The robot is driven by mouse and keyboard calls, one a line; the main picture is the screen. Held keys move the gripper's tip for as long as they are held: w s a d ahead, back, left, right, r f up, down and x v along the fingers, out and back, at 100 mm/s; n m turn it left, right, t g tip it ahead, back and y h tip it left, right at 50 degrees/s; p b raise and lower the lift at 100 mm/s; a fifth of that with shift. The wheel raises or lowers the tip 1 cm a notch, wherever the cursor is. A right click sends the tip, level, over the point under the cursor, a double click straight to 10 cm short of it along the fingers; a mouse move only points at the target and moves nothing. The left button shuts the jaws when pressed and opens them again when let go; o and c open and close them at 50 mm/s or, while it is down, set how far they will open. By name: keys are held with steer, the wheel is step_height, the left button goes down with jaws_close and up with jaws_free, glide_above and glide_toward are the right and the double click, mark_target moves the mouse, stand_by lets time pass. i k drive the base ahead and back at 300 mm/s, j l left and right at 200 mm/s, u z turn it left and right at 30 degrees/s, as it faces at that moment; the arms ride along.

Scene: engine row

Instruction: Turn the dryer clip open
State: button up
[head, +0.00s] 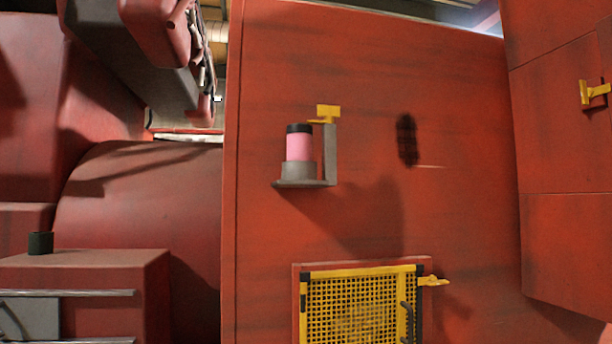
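The dryer is a small upright canister with a black cap, a pink body (299,147) and a grey lower cup. In the head view it stands on a grey bracket (329,160) on the red wall, a little left of the middle. A yellow clip (328,111) sits at the top of the bracket. Its flat tab stands up, and a thin yellow strip reaches left to the edge of the black cap. I cannot tell whether the strip lies over the cap or just behind it. My gripper is not in view.
Below the dryer is a yellow mesh door (352,306) with a dark handle and a yellow latch (434,281) at its right. Another yellow latch (594,94) is on the right-hand red panel. A dark oval piece (407,140) is on the wall. Red machinery (145,195) fills the left.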

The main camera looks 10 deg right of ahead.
mark_target(329, 112)
steer(key=i+j+u, duration=0.1)
steer(key=j, duration=0.35)
steer(key=i+j+u, duration=0.1)
steer(key=i+j, duration=0.15)
steer(key=j, duration=0.15)
steer(key=i+j, duration=0.2)
steer(key=j, duration=0.2)
steer(key=i+j+u, duration=0.15)
steer(key=j, duration=0.25)
steer(key=i+j+u, duration=0.1)
steer(key=i+j, duration=0.15)
steer(key=j, duration=0.15)
